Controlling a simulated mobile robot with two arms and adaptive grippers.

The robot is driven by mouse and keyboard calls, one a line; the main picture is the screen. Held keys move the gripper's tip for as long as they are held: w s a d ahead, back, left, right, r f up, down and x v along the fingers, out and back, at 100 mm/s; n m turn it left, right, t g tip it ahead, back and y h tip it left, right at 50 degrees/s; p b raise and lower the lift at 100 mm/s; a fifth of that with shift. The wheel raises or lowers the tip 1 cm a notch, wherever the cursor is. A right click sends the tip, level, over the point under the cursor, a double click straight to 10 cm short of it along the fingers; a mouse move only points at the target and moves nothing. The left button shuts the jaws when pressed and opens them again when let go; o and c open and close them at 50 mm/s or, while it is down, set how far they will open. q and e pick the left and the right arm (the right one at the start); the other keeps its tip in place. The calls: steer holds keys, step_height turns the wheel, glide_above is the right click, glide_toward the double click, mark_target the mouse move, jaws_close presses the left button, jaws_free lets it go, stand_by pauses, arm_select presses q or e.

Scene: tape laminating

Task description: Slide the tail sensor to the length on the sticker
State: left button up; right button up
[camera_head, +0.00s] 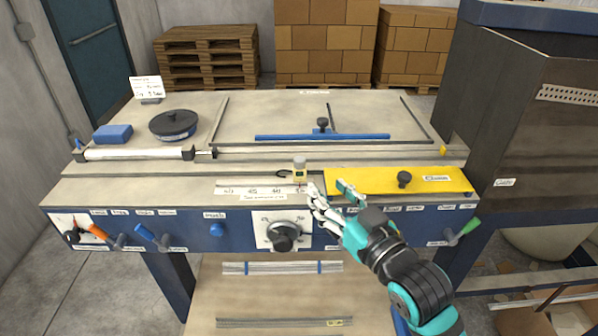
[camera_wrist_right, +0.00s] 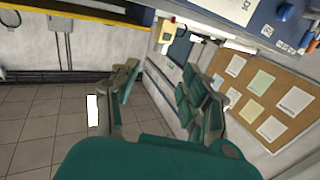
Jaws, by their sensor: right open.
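A similar beige-yellow block (camera_wrist_right: 167,38) shows near the top of the right wrist view. My right gripper (camera_head: 327,190) is open and empty, just right of and nearer than the sensor, apart from it. Its fingers (camera_wrist_right: 160,85) also show spread in the right wrist view. A white card with red and black print (camera_head: 147,87) stands at the back left; its writing is too small to read. My left gripper is out of view.
A yellow plate with a black knob (camera_head: 404,180) lies right of the sensor. A dial (camera_head: 283,235) and several labelled levers line the blue front panel. A white roller (camera_head: 137,153), blue block (camera_head: 113,133) and round black container (camera_head: 173,124) lie at left.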

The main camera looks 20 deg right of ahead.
mark_target(302, 163)
steer(key=w+b, duration=0.1)
steer(key=w, duration=0.1)
steer(key=w+a+b, duration=0.1)
steer(key=w+b, duration=0.1)
steer(key=w, duration=0.1)
steer(key=shift+w+r, duration=0.1)
steer(key=shift+r, duration=0.05)
steer(key=w, duration=0.2)
steer(key=w+a, duration=0.1)
steer(key=w, duration=0.2)
steer(key=shift+w+p, duration=0.25)
steer(key=shift+p, duration=0.15)
steer(key=shift+w+a, duration=0.1)
steer(key=shift+w, duration=0.45)
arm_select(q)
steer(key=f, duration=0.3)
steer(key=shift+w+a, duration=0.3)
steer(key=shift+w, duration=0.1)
arm_select(e)
jaws_close()
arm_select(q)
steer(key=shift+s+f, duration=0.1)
arm_select(e)
steer(key=shift+w+f, duration=0.1)
steer(key=shift+f, duration=0.1)
steer(key=shift+a+f, duration=0.1)
